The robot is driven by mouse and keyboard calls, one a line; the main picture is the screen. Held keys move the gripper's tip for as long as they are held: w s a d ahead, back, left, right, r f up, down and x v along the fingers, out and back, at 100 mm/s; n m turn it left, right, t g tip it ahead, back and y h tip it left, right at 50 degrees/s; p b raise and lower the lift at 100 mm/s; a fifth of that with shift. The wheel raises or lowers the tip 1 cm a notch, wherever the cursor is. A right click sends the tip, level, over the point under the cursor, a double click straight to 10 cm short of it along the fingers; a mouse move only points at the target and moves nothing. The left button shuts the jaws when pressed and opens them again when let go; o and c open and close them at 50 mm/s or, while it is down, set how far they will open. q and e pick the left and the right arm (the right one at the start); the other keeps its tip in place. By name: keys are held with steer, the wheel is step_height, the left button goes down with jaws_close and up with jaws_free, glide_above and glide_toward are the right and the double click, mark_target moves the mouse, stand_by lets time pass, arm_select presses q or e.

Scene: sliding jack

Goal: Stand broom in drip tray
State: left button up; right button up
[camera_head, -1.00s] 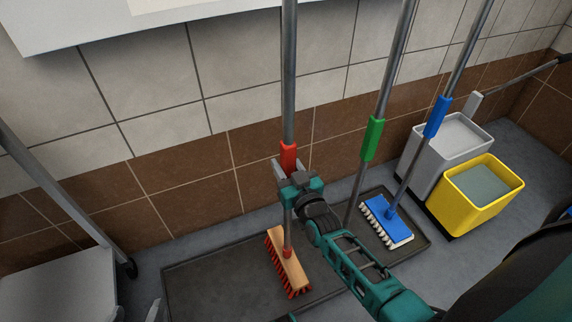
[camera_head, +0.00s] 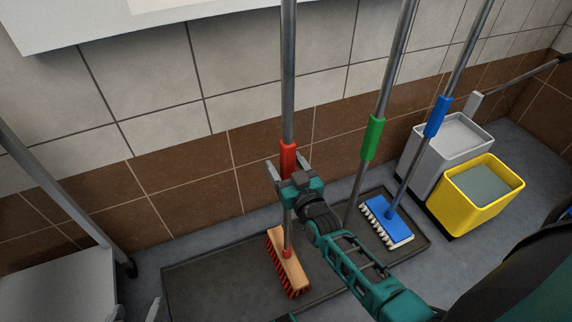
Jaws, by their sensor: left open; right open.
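The broom with the red grip (camera_head: 288,157) stands upright, its wooden head with red bristles (camera_head: 287,262) on the dark drip tray (camera_head: 210,284). Its upper shaft runs out of the top of the view. My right gripper (camera_head: 287,168) is open, its fingers on either side of the shaft near the lower end of the red grip. Whether a finger touches it I cannot tell. The gripper body hides a stretch of shaft below the grip. My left gripper (camera_head: 138,311) is open at the bottom edge, left of the tray, with only its fingertips showing.
A green-gripped tool (camera_head: 372,138) and a blue brush (camera_head: 387,220) stand at the tray's right part. A grey bucket (camera_head: 428,165) and a yellow bucket (camera_head: 462,207) are to the right. A grey cart (camera_head: 55,288) stands left. The tiled wall is close behind.

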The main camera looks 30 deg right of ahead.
arm_select(q)
steer(key=shift+a+r+p, duration=0.1)
steer(key=shift+r+p, duration=1.4)
steer(key=shift+p, duration=0.05)
arm_select(e)
steer(key=s, duration=1.3)
steer(key=shift+a, duration=0.35)
steer(key=s+a+r+n+g+y, duration=0.25)
steer(key=s+a+g+y, duration=0.2)
steer(key=a+g, duration=0.35)
arm_select(q)
steer(key=s+a+r+y+p, duration=0.1)
steer(key=a+r+p, duration=0.2)
steer(key=r+p, duration=0.6)
steer(key=p, duration=0.4)
steer(key=shift+s, duration=0.3)
arm_select(e)
step_height(320, 180, up, 9)
steer(key=s+d+h, duration=0.1)
steer(key=s+d, duration=0.1)
steer(key=s, duration=0.1)
steer(key=shift+f+n+t, duration=0.15)
steer(key=shift+n+t, duration=0.2)
steer(key=shift+t, duration=0.05)
arm_select(q)
steer(key=shift+f, duration=0.1)
arm_select(e)
steer(key=shift+f+h, duration=0.1)
steer(key=shift+h, duration=0.15)
